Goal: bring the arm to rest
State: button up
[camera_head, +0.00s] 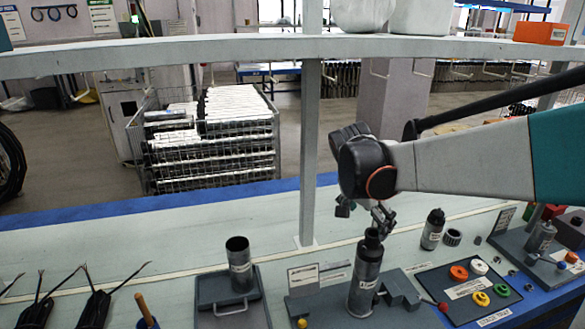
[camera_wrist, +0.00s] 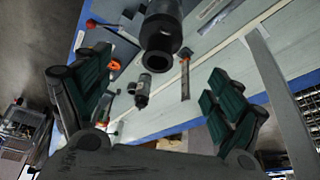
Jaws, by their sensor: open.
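My arm reaches in from the right over the bench in the head view. My gripper (camera_head: 363,209) is at its end, above a grey metal pump tube with a black top (camera_head: 366,276) that stands upright in a fixture. In the wrist view the green-padded fingers of my gripper (camera_wrist: 158,68) are spread wide and hold nothing. The black, hollow end of the tube (camera_wrist: 160,42) shows beyond and between them. Whether any finger touches the tube cannot be told, but no grip on it shows.
A second tube (camera_head: 239,265) stands in a holder on the left. A small dark bottle-like part (camera_head: 432,230) stands on the right, near a tray with coloured rings (camera_head: 480,290). A grey post (camera_head: 310,150) rises left of my gripper to a shelf rail (camera_head: 200,50).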

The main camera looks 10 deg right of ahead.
jog(key=s+a+n+t+y, duration=0.2)
jog(key=s+a+n, duration=0.4)
jog(key=s, duration=0.3)
jog(key=s+a+r+n+t+y, duration=0.1)
jog(key=s+a+n+t+y, duration=0.1)
jog(key=s+a+n, duration=0.4)
jog(key=s+t, duration=0.1)
jog(key=s, duration=0.2)
jog(key=shift+s+a+n, duration=0.2)
jog(key=shift+s+n, duration=0.1)
jog(key=shift+n, duration=0.1)
